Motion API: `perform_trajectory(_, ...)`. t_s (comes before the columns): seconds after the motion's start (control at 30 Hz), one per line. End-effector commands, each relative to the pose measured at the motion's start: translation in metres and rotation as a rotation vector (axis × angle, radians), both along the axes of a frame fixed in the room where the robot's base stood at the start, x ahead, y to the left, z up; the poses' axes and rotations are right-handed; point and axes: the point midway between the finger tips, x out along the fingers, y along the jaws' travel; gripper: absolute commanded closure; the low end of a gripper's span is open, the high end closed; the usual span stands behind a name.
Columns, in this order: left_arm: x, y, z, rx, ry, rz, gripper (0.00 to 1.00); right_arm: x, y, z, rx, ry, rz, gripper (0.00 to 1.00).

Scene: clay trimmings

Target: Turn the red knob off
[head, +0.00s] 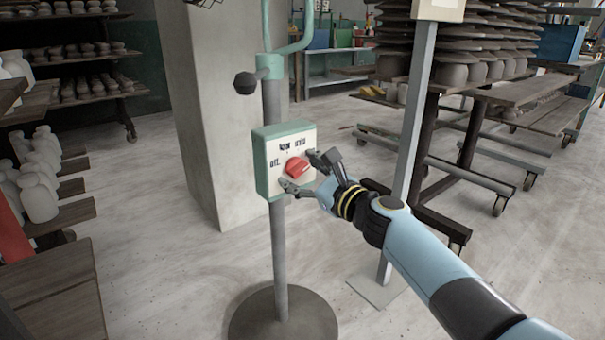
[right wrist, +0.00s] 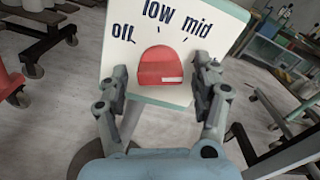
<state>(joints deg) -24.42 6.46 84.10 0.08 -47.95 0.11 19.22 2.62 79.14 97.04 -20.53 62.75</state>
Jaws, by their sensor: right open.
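The red knob (head: 296,167) sits on the pale front of a green-edged control box (head: 261,170) on a grey post. It also shows in the right wrist view (right wrist: 160,66), below the printed labels "off", "low" and "mid" from left to right. A short white mark is on the knob's lower right; which label the knob is set to I cannot tell. My right gripper (head: 300,170) is open in front of the box, its fingers on either side of the knob. In the right wrist view, a gap shows between each fingertip and the knob. My left gripper is not in view.
The post (head: 279,245) stands on a round dark base (head: 283,318). A pale pillar (head: 205,110) is behind it. A grey upright (head: 409,140) stands to its right, beside wheeled racks of boards and pots (head: 480,70). Shelves with white bottles (head: 38,200) are at left.

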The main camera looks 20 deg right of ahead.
Motion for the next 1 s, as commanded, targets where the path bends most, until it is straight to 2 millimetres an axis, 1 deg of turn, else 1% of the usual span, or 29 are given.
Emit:
perform_trajectory(0.07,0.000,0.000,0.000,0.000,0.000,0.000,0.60,0.000,0.000,0.000,0.000,0.000,0.000,0.35)
perform_trajectory(0.1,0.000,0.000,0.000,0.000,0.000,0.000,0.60,0.000,0.000,0.000,0.000,0.000,0.000,0.37)
perform_trajectory(0.5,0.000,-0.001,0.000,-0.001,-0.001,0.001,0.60,0.000,0.000,0.000,0.000,0.000,0.000,0.90)
perform_trajectory(0.83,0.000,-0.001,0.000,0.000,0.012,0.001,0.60,-0.001,0.000,-0.001,-0.042,-0.015,0.000,0.91)
perform_trajectory(0.9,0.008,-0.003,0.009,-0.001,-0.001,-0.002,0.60,0.000,0.000,-0.001,-0.073,-0.027,0.000,0.91)
perform_trajectory(1.0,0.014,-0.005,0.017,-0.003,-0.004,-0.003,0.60,0.000,-0.001,-0.002,-0.131,-0.047,0.001,0.91)
